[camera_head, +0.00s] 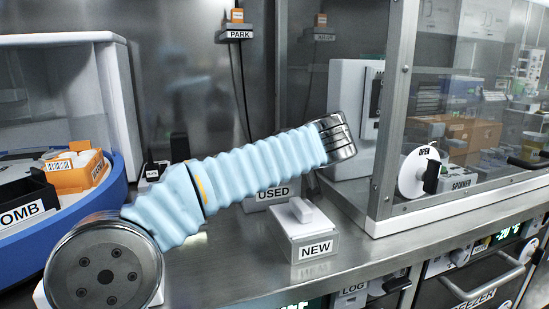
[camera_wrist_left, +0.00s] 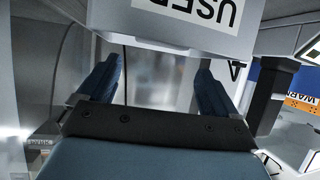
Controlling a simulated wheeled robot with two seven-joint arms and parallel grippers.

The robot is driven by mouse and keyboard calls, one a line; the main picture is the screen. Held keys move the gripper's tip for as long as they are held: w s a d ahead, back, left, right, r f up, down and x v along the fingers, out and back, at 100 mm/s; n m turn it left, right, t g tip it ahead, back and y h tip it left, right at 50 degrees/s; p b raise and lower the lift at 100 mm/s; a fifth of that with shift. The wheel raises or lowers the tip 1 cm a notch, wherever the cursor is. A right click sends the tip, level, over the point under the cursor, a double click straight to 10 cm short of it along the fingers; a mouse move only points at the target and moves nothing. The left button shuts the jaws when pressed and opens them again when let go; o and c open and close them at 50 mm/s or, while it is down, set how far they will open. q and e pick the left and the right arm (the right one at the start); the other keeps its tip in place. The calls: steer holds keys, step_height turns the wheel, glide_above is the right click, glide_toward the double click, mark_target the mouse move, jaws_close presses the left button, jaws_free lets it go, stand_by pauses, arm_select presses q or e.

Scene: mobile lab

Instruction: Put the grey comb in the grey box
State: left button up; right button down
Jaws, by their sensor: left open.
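I cannot make out the grey comb for certain. A black holder (camera_head: 28,195) with a label ending in "OMB" stands in the blue-rimmed tray at the left. Two pale grey boxes stand on the bench: one labelled USED (camera_head: 262,205), partly behind my left arm, and one labelled NEW (camera_head: 316,232) with a small grey block on top. I cannot tell which is the task's grey box. In the wrist view my left gripper (camera_wrist_left: 158,72) is open, with nothing visible between its dark blue fingers. The USED box (camera_wrist_left: 150,25) is close beyond it, upside down in the picture.
An orange-and-white carton (camera_head: 75,172) sits in the blue tray (camera_head: 110,190). A glass-fronted enclosure (camera_head: 400,110) rises at the right, with a spinner (camera_head: 420,172) behind the glass. A PARK shelf (camera_head: 236,35) is on the back wall. Bare bench (camera_head: 375,245) shows right of the NEW box.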

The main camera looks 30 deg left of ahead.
arm_select(q)
steer(key=v, duration=1.3)
steer(key=shift+d+r+p, duration=0.15)
steer(key=shift+d+p, duration=0.2)
steer(key=shift+p, duration=0.1)
steer(key=shift+s, duration=0.15)
